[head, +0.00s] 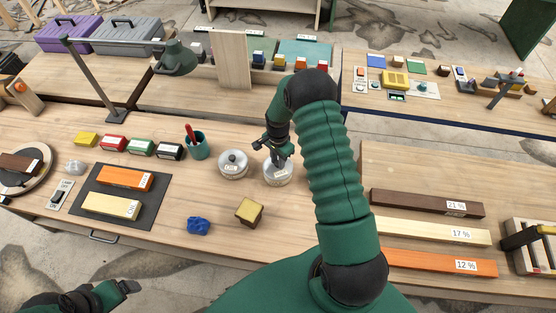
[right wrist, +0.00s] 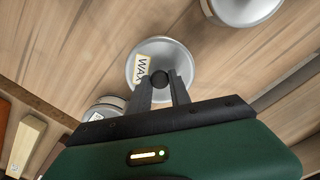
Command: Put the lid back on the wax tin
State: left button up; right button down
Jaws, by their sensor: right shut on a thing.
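My right gripper (head: 278,152) reaches down over a pale round tin (head: 277,176) with a label, right of the other tin. In the right wrist view the fingers (right wrist: 160,88) are shut on the dark knob of a round grey lid (right wrist: 172,55). A label reading "WAX" (right wrist: 140,68) shows at its left side. I cannot tell whether the lid touches the tin or hangs just above it. My left gripper (head: 124,287) is low at the left, away from the tins; its jaw state is unclear.
A second labelled tin with a knobbed lid (head: 233,163) stands just left. A teal cup (head: 194,145), a blue lump (head: 198,225) and a yellowish block (head: 249,211) are nearby. Long wood pieces (head: 427,203) lie right of my arm.

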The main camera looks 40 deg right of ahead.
jog(key=c, duration=1.1)
grip_release()
jog(key=o, duration=0.5)
jog(key=shift+c, duration=0.2)
jog(key=shift+r, duration=0.1)
jog(key=shift+r+p, duration=2.35)
jog(key=shift+r, duration=1.1)
